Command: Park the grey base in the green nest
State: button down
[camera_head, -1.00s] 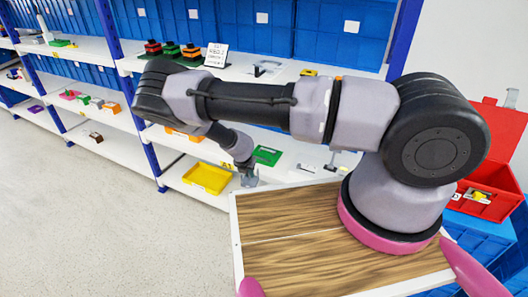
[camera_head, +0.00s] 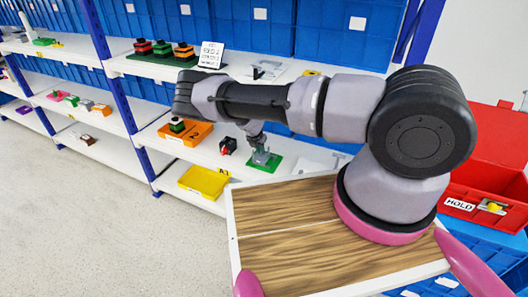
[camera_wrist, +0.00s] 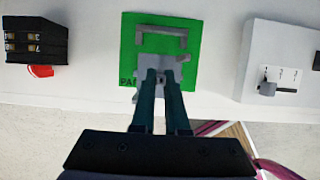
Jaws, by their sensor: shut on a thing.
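The green nest (camera_head: 277,163) is a flat green plate on the middle shelf; it also shows in the wrist view (camera_wrist: 204,30) with a grey U-shaped bracket (camera_wrist: 162,32) on it. My gripper (camera_head: 261,154) is over the nest. In the wrist view my gripper (camera_wrist: 158,82) is shut on the grey base (camera_wrist: 150,62), which lies over the near half of the green plate, just in front of the bracket. Whether the base touches the plate I cannot tell. The fingers hide part of the base and part of the lettering on the plate.
A white panel with a lever (camera_wrist: 285,65) is to the right. An orange bin (camera_head: 196,134) and a lower yellow bin (camera_head: 204,182) are left. A red box (camera_head: 470,200) is far right.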

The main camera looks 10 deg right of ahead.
jog(key=shift+w+d, duration=0.45)
jog(key=shift+w, duration=0.2)
jog(key=shift+w+d, duration=0.45)
jog(key=shift+w, duration=0.15)
jog(key=x, duration=0.2)
jog(key=shift+f, duration=0.9)
jog(key=c, duration=0.9)
grip_release()
jog(key=v, duration=0.5)
jog(key=shift+s+a+r, duration=0.2)
jog(key=shift+s+a, duration=0.1)
jog(key=shift+a, duration=0.05)
jog(key=s+a, duration=0.2)
jog(key=s, duration=0.1)
jog(key=s+a, duration=0.2)
jog(key=s, duration=0.1)
jog(key=s+a, duration=0.2)
jog(key=s, duration=0.1)
jog(key=shift+a+f, duration=0.1)
jog(key=shift+a, duration=0.05)
